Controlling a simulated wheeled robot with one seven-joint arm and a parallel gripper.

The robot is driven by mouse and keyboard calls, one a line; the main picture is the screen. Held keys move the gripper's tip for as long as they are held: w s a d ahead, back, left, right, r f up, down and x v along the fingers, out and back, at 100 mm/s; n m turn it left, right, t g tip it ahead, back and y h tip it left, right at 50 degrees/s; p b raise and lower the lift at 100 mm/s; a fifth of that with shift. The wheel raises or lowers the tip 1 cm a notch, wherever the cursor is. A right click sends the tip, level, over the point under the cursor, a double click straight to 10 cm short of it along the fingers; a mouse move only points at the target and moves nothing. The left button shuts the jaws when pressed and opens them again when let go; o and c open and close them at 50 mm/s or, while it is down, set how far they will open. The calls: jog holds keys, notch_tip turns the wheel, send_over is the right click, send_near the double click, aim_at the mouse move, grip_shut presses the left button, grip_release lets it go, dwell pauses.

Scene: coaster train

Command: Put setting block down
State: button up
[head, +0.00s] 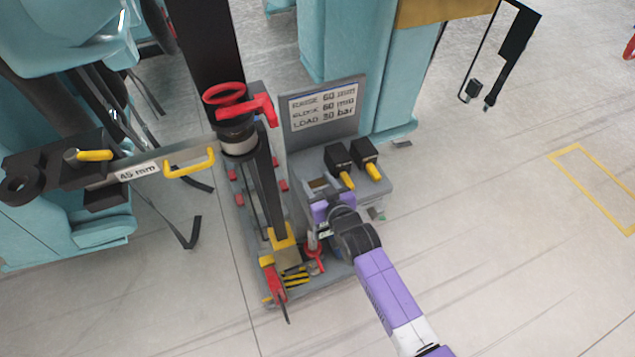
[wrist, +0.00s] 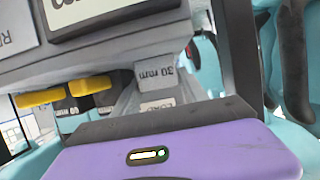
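Two black setting blocks with yellow handles stand side by side on a grey rack (head: 374,190), the left one (head: 337,158) and the right one (head: 365,152). Their yellow handles also show at the left of the wrist view (wrist: 90,85). My purple gripper (head: 322,212) is low at the rack's front left corner, beside a brownish recess (head: 318,184). Its fingertips are hidden in the head view. In the wrist view its purple body fills the bottom with a dark bar along its far edge.
Left of my gripper stand a red-handled jack (head: 238,135) and a red lever (head: 273,283). A bar labelled 45 mm (head: 137,172) extends left.

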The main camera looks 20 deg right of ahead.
jog(key=shift+o, duration=1.1)
jog(key=shift+r, duration=0.1)
jog(key=shift+s+r, duration=0.1)
jog(key=shift+s, duration=0.05)
jog(key=v, duration=1.1)
jog(key=shift+s+r, duration=0.15)
jog(key=shift+s, duration=0.2)
jog(key=s+f+v, duration=0.1)
jog(key=f+v, duration=0.2)
jog(key=v, duration=1.6)
jog(key=s+r, duration=1.2)
jog(key=s, duration=0.2)
jog(key=shift+r+t, duration=0.25)
jog(key=shift+t, duration=0.15)
